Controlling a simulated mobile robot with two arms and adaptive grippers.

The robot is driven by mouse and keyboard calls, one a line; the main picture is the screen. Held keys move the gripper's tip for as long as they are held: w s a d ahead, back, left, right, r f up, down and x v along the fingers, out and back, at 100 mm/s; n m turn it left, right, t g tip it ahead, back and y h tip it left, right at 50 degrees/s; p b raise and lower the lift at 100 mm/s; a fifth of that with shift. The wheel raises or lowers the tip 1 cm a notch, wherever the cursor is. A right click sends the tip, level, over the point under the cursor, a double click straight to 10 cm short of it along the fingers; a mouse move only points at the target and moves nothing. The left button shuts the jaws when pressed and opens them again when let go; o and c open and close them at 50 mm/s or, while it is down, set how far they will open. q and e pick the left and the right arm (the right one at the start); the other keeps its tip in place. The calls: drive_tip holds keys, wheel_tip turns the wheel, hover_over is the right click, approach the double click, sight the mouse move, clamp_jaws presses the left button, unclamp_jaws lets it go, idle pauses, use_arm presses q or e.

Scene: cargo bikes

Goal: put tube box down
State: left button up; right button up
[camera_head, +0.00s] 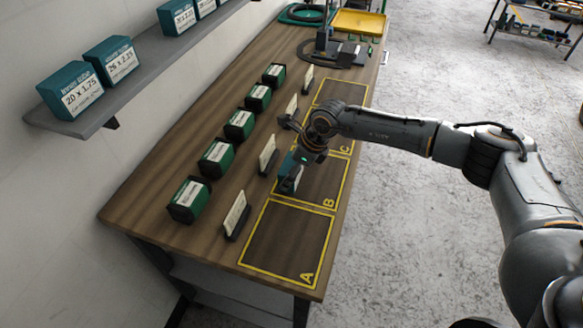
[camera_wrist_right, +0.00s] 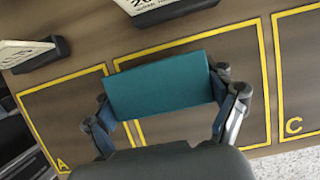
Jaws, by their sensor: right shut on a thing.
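A teal tube box (camera_wrist_right: 160,84) is held between the two fingers of my right gripper (camera_wrist_right: 170,104), one finger at each end. In the head view my right gripper (camera_head: 291,176) is at the left side of the yellow-outlined area B (camera_head: 326,190), and the teal box (camera_head: 287,162) is mostly hidden behind it. Area B also shows around the box in the wrist view (camera_wrist_right: 187,125). I cannot tell whether the box touches the tabletop. My left gripper is not in view.
Areas A (camera_head: 285,245) and C (camera_head: 340,125) lie empty on either side of B on the wooden table (camera_head: 150,190). White label cards (camera_head: 235,214) and several green boxes (camera_head: 188,199) stand left of them. A shelf (camera_head: 125,95) holds more teal boxes.

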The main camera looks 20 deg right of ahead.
drive_tip(key=shift+f, duration=0.1)
drive_tip(key=o, duration=0.8)
drive_tip(key=shift+f, duration=0.1)
drive_tip(key=o, duration=0.3)
drive_tip(key=shift+r, duration=0.3)
drive_tip(key=b+v, duration=0.2)
drive_tip(key=v, duration=1)
drive_tip(key=shift+b, duration=0.3)
